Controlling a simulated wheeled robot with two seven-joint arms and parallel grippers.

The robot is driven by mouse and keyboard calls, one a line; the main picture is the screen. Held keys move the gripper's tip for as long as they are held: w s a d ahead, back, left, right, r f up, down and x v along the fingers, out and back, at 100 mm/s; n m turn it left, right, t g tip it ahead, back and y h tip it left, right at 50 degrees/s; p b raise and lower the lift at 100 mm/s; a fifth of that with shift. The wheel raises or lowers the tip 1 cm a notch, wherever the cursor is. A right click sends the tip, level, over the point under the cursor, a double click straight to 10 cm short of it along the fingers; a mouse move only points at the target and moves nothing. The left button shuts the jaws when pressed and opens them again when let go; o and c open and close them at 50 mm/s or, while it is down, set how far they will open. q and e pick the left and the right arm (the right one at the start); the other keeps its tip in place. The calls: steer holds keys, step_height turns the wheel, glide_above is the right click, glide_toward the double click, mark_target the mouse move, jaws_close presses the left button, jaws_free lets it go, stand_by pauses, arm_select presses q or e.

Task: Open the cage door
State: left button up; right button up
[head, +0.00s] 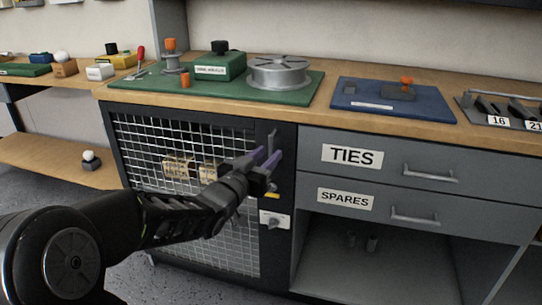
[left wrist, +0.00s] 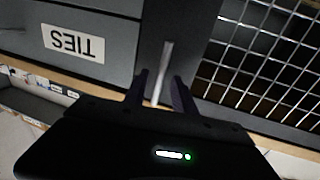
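The cage door (head: 135,170) is a dark frame with wire mesh, and it appears closed in the bench's left front. Its upright grey bar handle (head: 271,141) is on the right side of the frame. My left gripper (head: 264,160) is at this handle. In the left wrist view the handle (left wrist: 165,62) stands between the two fingertips of my left gripper (left wrist: 160,82), with gaps beside it, so the fingers are open. A small latch on a pale plate (head: 273,219) is lower on the frame. My right gripper is in neither view.
Boxes (head: 180,167) sit behind the mesh. Right of the door are the TIES drawer (head: 390,155), the SPARES drawer (head: 385,198) and an open bay. The bench top above carries a green mat (head: 220,91) and a blue mat (head: 430,112) with parts.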

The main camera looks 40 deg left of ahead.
arm_select(q)
steer(key=shift+w+a, duration=0.2)
steer(key=shift+w, duration=1)
jaws_close()
stand_by(0.6)
